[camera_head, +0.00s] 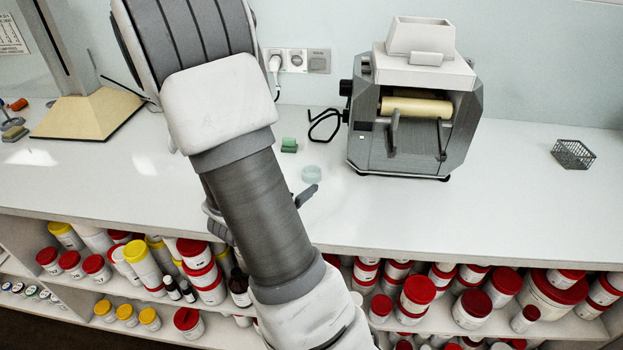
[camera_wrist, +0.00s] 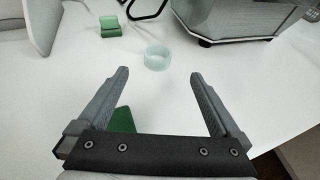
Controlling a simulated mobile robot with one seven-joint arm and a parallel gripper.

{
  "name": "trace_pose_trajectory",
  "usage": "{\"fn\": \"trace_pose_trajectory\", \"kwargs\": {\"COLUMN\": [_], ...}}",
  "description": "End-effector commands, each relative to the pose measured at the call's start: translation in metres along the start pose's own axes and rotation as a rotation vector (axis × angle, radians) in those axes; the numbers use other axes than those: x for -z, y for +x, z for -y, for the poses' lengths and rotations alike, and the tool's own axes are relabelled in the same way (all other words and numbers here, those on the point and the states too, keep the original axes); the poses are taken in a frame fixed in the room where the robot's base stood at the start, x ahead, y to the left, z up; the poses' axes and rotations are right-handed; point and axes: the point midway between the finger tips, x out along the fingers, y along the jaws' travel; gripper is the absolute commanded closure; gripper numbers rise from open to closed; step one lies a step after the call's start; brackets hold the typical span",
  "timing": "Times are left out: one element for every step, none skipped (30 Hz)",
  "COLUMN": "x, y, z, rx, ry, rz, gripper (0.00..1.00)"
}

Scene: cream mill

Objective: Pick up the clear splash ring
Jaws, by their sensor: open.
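The clear splash ring (camera_head: 312,174) is a small pale, see-through ring lying on the white counter, left of the grey mill. In the wrist view the ring (camera_wrist: 158,57) lies just beyond my fingertips, about midway between them. My gripper (camera_wrist: 158,72) is open and empty, with its two grey fingers spread over the counter. In the head view my arm hides most of the gripper; one finger (camera_head: 306,196) shows just in front of the ring.
A green block (camera_head: 289,145) sits behind the ring; it also shows in the wrist view (camera_wrist: 110,26). The grey mill (camera_head: 415,110) stands to the right, with a black cable beside it. A wire basket (camera_head: 572,154) is at far right. Shelves of jars lie below the counter's front edge.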

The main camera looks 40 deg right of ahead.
Motion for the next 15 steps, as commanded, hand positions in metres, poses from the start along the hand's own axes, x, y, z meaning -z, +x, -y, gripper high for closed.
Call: {"fn": "trace_pose_trajectory", "kwargs": {"x": [0.001,0.001,0.001,0.001,0.001,0.001,0.001,0.001,0.001,0.001,0.001,0.001,0.001,0.002,0.002], "y": [0.012,0.018,0.025,0.03,0.034,0.039,0.042,0.044,0.046,0.047,0.049,0.052,0.055,0.058,0.065], "z": [0.001,0.001,0.001,0.001,0.001,0.001,0.0,0.0,0.0,0.0,0.0,0.0,-0.001,-0.001,-0.002], "rx": [0.004,0.004,0.004,0.004,0.003,0.003,0.002,0.001,0.0,0.0,0.001,0.001,0.001,0.002,0.002], "ry": [0.0,0.0,0.0,0.0,0.001,0.001,0.001,0.0,0.0,0.0,0.0,0.0,0.0,0.0,-0.001], "rz": [-0.001,-0.001,-0.001,-0.001,0.0,0.0,-0.001,-0.001,-0.001,-0.001,-0.001,-0.001,-0.001,-0.001,-0.001], "gripper": [0.0,0.0,0.0,0.0,0.0,0.0,0.0,0.0,0.0,0.0,0.0,0.0,0.0,0.0,0.0]}}
